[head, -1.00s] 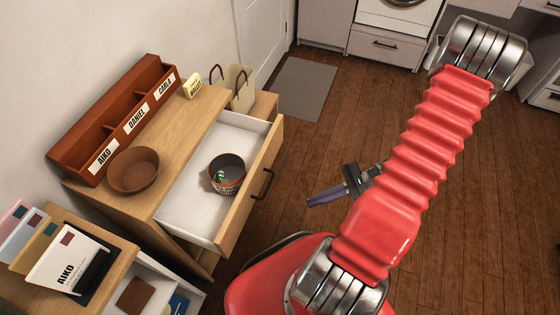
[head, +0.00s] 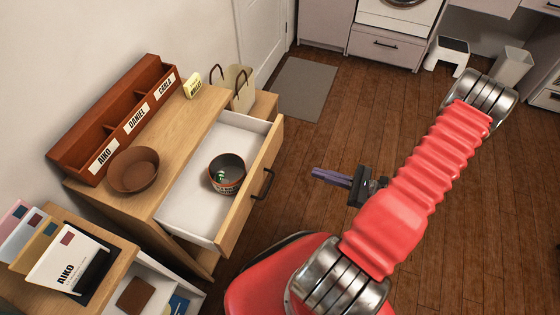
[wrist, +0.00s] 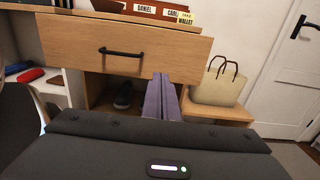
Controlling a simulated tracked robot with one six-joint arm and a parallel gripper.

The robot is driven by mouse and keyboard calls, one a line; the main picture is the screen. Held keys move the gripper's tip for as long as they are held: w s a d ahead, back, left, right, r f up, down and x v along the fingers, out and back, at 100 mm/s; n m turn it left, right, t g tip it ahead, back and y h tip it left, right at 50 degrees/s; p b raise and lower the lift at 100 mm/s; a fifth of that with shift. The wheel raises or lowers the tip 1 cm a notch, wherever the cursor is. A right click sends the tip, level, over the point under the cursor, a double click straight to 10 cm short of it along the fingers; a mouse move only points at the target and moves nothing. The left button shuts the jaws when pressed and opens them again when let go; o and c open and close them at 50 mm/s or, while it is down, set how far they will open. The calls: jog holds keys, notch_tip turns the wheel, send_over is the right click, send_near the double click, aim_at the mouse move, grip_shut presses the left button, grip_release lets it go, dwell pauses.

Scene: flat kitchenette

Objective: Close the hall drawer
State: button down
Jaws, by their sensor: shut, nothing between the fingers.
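The hall drawer (head: 253,182) is pulled out from the wooden hall cabinet (head: 185,118). It has a white inside, a wood front and a dark bar handle (head: 263,184). A dark round tin (head: 227,173) with small items in it stands inside the drawer. In the wrist view the drawer front (wrist: 165,51) and its handle (wrist: 121,52) face me, upper left. My gripper (head: 316,173) is shut and empty, with purple fingers pointing at the drawer front from the right, apart from it. The fingers also show in the wrist view (wrist: 161,80), below the drawer front's right part.
A brown bowl (head: 133,170) and a red-brown sorter (head: 117,118) stand on the cabinet top. A lower white drawer (head: 150,278) stands open at bottom left. A tote bag (head: 240,90) sits behind the drawer.

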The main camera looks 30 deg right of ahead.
aim_at(270, 158)
jog(key=shift+w+a, duration=0.15)
jog(key=x, duration=1.3)
jog(key=shift+f, duration=0.1)
jog(key=shift+w+a, duration=0.2)
jog(key=shift+a, duration=0.05)
jog(key=shift+w, duration=0.1)
dwell(0.3)
